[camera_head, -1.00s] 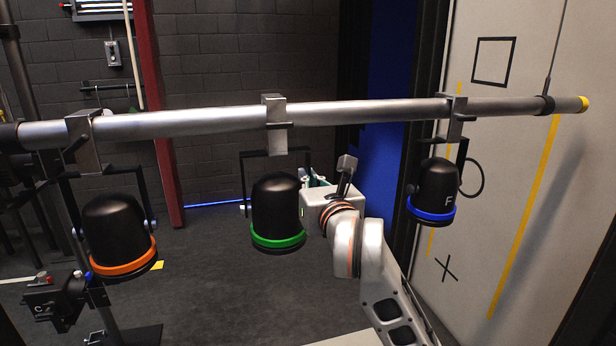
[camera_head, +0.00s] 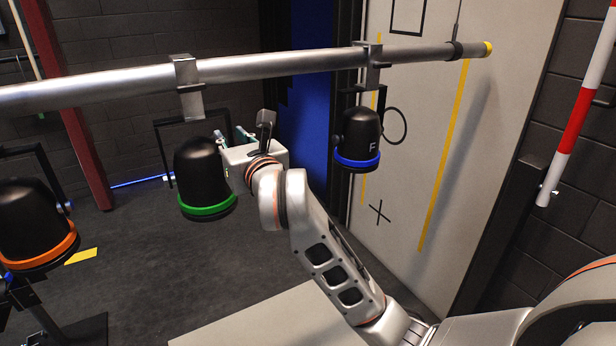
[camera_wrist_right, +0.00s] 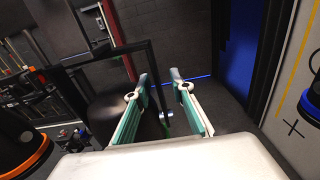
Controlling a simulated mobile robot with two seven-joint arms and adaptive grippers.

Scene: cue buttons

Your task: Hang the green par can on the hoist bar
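The green par can (camera_head: 203,175), black with a green ring, hangs upright by its yoke and clamp (camera_head: 187,85) from the silver hoist bar (camera_head: 270,67). The clamp sits over the top of the bar. My right gripper (camera_head: 232,137) is beside the can's right side, near the yoke. In the right wrist view my right gripper's fingers (camera_wrist_right: 160,107) are spread apart, with the black can (camera_wrist_right: 115,113) and its yoke arm (camera_wrist_right: 157,80) just ahead; whether a finger touches the yoke I cannot tell. My left gripper is not in view.
An orange-ringed can (camera_head: 35,222) hangs at the left and a blue-ringed can (camera_head: 357,138) marked F at the right. A pale panel wall (camera_head: 470,130) stands behind the bar's right end. A red-and-white pole (camera_head: 577,110) is at far right. Floor below is mostly open.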

